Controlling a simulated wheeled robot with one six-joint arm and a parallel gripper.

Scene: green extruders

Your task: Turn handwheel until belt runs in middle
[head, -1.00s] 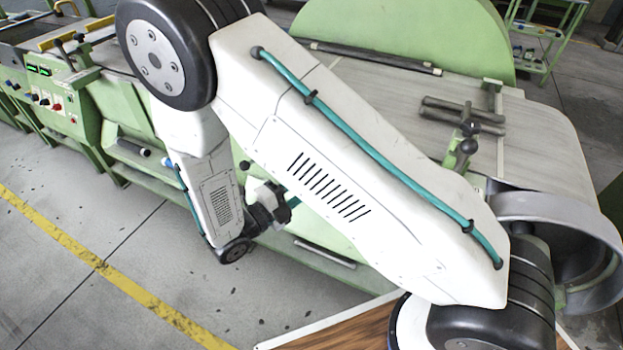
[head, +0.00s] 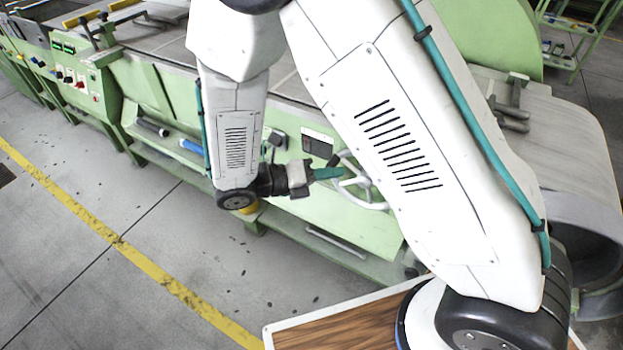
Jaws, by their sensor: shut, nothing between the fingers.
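The handwheel (head: 372,205) is a pale grey spoked wheel on the front of the green machine, near the middle of the head view. My white arm hides its right part. My gripper (head: 327,173) has teal fingers and is shut and empty. It points right at the handwheel's left rim; I cannot tell whether it touches. The grey belt (head: 155,37) runs along the machine's top, largely hidden behind my arm, so its sideways position cannot be judged.
A dark panel (head: 317,143) sits on the machine front just above my gripper. A control box (head: 75,75) with knobs and green displays stands at left. A grey curved duct (head: 590,250) is at right.

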